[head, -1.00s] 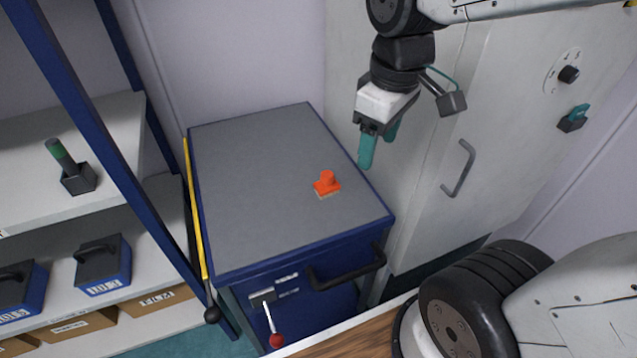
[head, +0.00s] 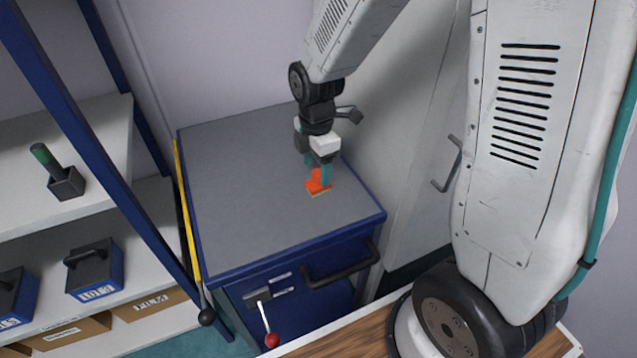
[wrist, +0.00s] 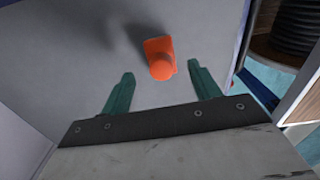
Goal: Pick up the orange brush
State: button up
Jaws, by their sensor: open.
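The orange brush (head: 318,186) rests on the grey top of the blue cabinet (head: 235,185), near its right side. Its knob and flat base also show in the wrist view (wrist: 160,62). My gripper (head: 321,174) is over the brush, with its teal fingers pointing down around the knob in the head view. In the wrist view my gripper (wrist: 162,88) is open, and the brush lies between and slightly beyond the fingertips. Whether a finger touches the brush I cannot tell. The fingers hide part of the knob in the head view.
A shelf rack (head: 75,125) with a green-topped handled tool (head: 57,173) and blue boxes (head: 95,270) stands at the left. A tall white cabinet (head: 415,130) is close on the right. The cabinet top is otherwise clear.

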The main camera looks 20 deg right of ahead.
aim_at(318, 172)
jog(key=shift+s+d+f, duration=0.1)
jog(key=shift+d+f, duration=0.05)
jog(key=shift+f, duration=1.75)
jog(key=c, duration=1.1)
jog(key=shift+r, duration=0.1)
